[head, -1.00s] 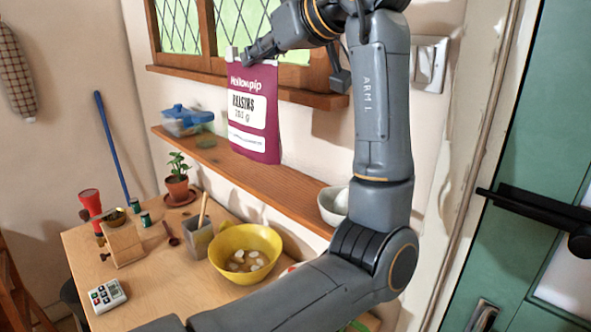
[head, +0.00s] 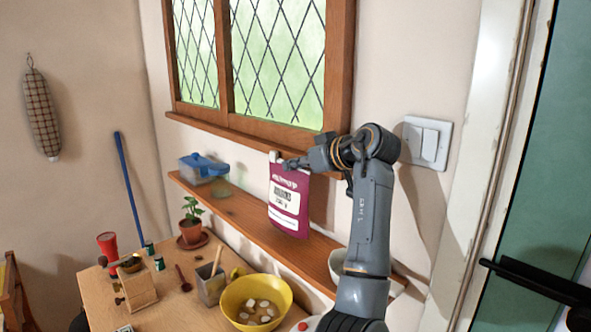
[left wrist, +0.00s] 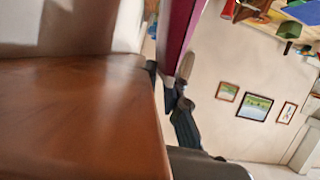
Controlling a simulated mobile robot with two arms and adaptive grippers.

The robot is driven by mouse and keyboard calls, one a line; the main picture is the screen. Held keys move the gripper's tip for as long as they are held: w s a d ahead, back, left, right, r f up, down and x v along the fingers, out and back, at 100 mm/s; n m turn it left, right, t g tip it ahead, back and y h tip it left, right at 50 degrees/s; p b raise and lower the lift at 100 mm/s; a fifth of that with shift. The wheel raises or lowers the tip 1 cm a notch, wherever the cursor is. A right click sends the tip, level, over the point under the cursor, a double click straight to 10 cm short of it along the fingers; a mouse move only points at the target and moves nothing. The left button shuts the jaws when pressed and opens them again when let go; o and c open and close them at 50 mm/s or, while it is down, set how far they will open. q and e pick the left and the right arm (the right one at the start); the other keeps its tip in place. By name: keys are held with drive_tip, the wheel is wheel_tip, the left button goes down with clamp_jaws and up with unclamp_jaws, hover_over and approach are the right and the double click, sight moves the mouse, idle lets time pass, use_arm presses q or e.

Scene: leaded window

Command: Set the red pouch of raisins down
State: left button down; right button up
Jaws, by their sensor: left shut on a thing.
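The red pouch of raisins (head: 288,205) is a magenta-red bag with a white label, hanging upright in the head view. My left gripper (head: 290,164) is shut on its top edge. The pouch hangs in front of the window sill and the wooden shelf (head: 240,220); I cannot tell whether its bottom touches the shelf. In the left wrist view a strip of the pouch (left wrist: 178,30) shows beside the dark fingers (left wrist: 180,100). My right gripper is in neither view.
On the shelf are a blue-lidded container (head: 203,168) at the left and a pale bowl (head: 338,265) at the right, partly behind my arm. The shelf between them looks mostly clear. Below, a table holds a yellow bowl (head: 240,297) and a potted plant (head: 191,220).

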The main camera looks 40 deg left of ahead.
use_arm(q)
drive_tip(key=shift+f+p, duration=0.7)
drive_tip(key=shift+f, duration=0.6)
drive_tip(key=c, duration=1.4)
unclamp_jaws()
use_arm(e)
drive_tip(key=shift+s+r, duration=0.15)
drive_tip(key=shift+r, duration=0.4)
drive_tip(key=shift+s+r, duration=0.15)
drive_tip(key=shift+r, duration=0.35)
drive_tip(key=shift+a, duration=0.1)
use_arm(q)
drive_tip(key=shift+d+b, duration=0.25)
drive_tip(key=shift+b, duration=0.05)
drive_tip(key=shift+b+v, duration=2.55)
drive_tip(key=shift+v, duration=3.25)
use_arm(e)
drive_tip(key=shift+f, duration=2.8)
use_arm(q)
drive_tip(key=shift+s+r, duration=0.1)
